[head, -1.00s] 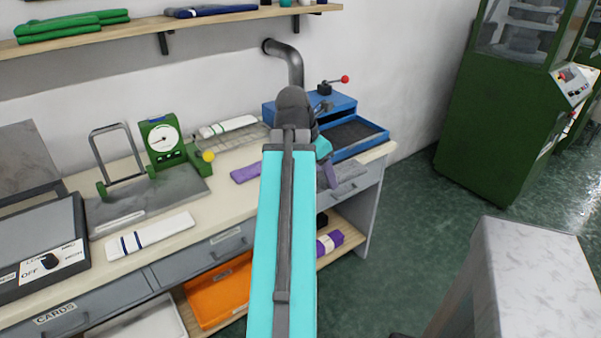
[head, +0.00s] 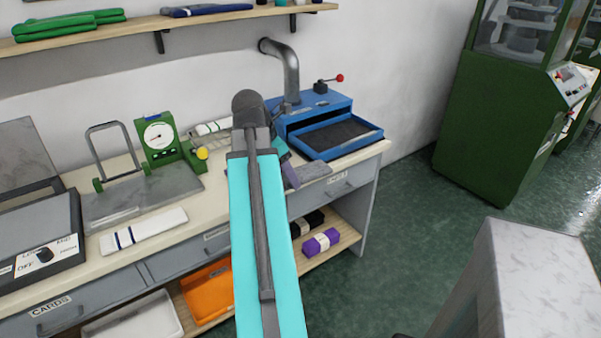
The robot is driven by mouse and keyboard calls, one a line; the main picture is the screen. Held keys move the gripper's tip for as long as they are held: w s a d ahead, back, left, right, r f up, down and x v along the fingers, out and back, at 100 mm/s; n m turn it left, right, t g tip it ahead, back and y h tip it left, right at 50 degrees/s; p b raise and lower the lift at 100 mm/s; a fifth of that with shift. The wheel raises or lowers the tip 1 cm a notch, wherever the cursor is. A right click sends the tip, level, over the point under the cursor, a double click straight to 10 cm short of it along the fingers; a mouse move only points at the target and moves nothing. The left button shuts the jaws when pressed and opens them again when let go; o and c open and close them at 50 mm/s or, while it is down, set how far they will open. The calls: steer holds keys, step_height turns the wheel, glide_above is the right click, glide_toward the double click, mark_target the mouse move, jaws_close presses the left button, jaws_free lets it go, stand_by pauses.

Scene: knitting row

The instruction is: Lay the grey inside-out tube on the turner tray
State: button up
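The grey tube (head: 315,171) lies flat on the worktop near its right end, in front of the blue turner. The turner tray (head: 376,137), blue-rimmed with a dark bed, sticks out from the blue turner box and is empty. My gripper (head: 291,176) is just left of the grey tube, low over the worktop. My arm hides most of the gripper, so its opening and any contact with the tube cannot be made out.
Purple (head: 320,241) and black rolls lie on the lower shelf.

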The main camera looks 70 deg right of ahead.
steer(key=w+a+f, duration=0.3)
steer(key=w+a, duration=1)
steer(key=w, duration=0.3)
steer(key=w+a+f, duration=0.3)
steer(key=w+a, duration=0.9)
steer(key=w, duration=0.4)
steer(key=w+a+f, duration=0.2)
steer(key=w+a, duration=0.2)
steer(key=a, duration=0.6)
steer(key=w+a+f, duration=0.1)
steer(key=w+a, duration=0.2)
steer(key=a, duration=0.8)
steer(key=w+a+f+b, duration=0.1)
steer(key=a+f+b, duration=0.5)
steer(key=f+b, duration=0.4)
steer(key=shift+f, duration=0.4)
steer(key=shift+a, duration=0.15)
